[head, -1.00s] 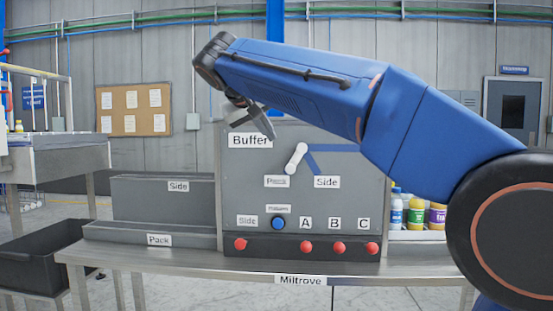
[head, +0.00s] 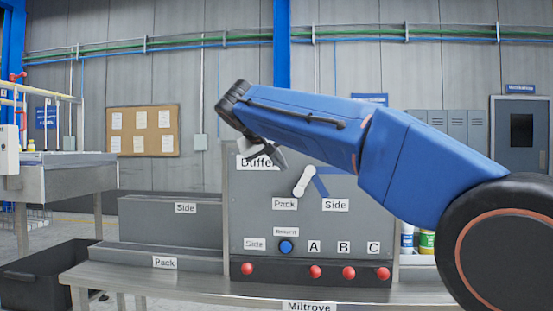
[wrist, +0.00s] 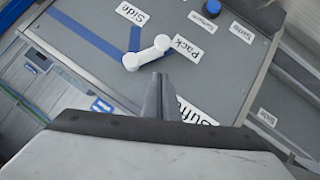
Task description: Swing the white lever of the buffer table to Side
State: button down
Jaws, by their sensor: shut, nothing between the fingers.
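The buffer panel (head: 238,215) is a grey upright board with a white lever (head: 304,182). The lever's upper end sits where two blue stripes meet; its lower end points down-left to the Pack label (head: 285,204). The Side label (head: 335,206) is right of it, under the other stripe. My gripper (head: 279,165) is shut and empty, up-left of the lever over part of the Buffer label (head: 252,162). In the wrist view my fingertips (wrist: 163,80) lie close to the white lever (wrist: 148,52), with a small gap in the picture. Contact cannot be told.
Below on the panel are a blue button (head: 286,247) and several red buttons (head: 315,272). Grey Side and Pack troughs (head: 150,215) stand left of the panel. Bottles (head: 426,243) show at the right, partly behind my arm. A black bin (head: 40,265) is at the lower left.

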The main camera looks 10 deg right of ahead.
aim_at(297, 188)
jog(key=w+d+f, duration=0.2)
jog(key=d+f, duration=0.2)
jog(key=f, duration=0.1)
jog(key=shift+w+f, duration=0.3)
jog(key=shift+f+n+h, duration=0.3)
jog(key=shift+h, duration=0.1)
dwell(0.5)
jog(key=shift+s+d+f+n+h, duration=0.1)
jog(key=shift+d+f+n+h, duration=0.15)
jog(key=shift+f+n+h, duration=0.15)
jog(key=d+n+h, duration=0.1)
jog(key=s+d+f+n+h, duration=0.1)
jog(key=d+n+h, duration=0.1)
jog(key=d+f+n+h, duration=0.1)
jog(key=n+h, duration=0.1)
jog(key=shift+s+d+f+t, duration=0.15)
jog(key=shift+s+f+t, duration=0.05)
jog(key=shift+t, duration=0.2)
jog(key=shift+d, duration=0.15)
dwell(0.6)
